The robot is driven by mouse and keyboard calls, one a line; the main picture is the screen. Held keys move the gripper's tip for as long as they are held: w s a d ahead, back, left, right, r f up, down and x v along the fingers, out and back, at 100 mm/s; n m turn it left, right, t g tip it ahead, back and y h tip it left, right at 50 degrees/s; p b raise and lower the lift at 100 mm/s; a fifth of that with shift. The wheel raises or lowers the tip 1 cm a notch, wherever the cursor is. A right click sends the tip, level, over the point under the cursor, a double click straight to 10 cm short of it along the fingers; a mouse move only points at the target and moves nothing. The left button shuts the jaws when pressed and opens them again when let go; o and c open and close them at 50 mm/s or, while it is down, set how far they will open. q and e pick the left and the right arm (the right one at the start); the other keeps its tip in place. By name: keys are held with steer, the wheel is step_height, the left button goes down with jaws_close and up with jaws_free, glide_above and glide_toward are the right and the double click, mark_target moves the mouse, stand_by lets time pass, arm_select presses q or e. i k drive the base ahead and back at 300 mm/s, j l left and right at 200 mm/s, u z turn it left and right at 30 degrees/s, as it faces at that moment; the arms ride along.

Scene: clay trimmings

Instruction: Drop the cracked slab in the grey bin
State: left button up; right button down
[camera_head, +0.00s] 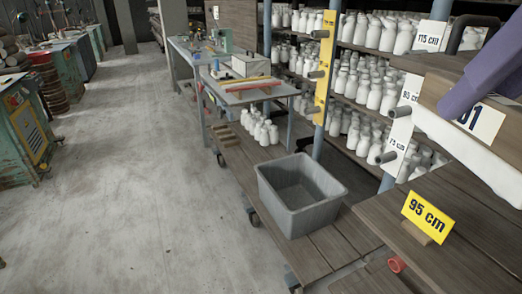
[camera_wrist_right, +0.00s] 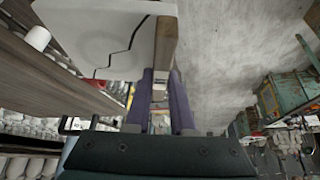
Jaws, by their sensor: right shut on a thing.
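The cracked slab (camera_wrist_right: 88,30) is a pale, flat piece with a dark jagged crack, seen at the top of the right wrist view. My right gripper (camera_wrist_right: 163,88) has purple fingers, shut on the slab at its brown edge strip. In the head view a purple finger of my right gripper (camera_head: 490,72) shows at the upper right, cut off by the frame. The grey bin (camera_head: 332,200) is an open, empty-looking tub on a low wooden platform, left of and below this gripper. My left gripper is not in view.
A yellow 95 cm sign (camera_head: 428,216) stands on a wooden surface at lower right. Shelves of white bottles (camera_head: 375,95) rise behind the bin. A workbench (camera_head: 255,92) stands beyond it. Concrete floor (camera_head: 125,180) to the left is clear.

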mark_target(297, 194)
steer(key=i+j+u, duration=0.1)
steer(key=i, duration=0.65)
steer(key=i+j+u, duration=0.1)
steer(key=i, duration=0.6)
steer(key=i+z, duration=0.4)
steer(key=i+j+z, duration=0.15)
steer(key=i+z, duration=0.25)
steer(key=i+j+z, duration=0.25)
steer(key=i+z, duration=0.15)
steer(key=i+j+z, duration=0.2)
steer(key=z, duration=0.15)
steer(key=i+j+z, duration=0.4)
steer(key=k+l, duration=0.05)
steer(key=l, duration=0.05)
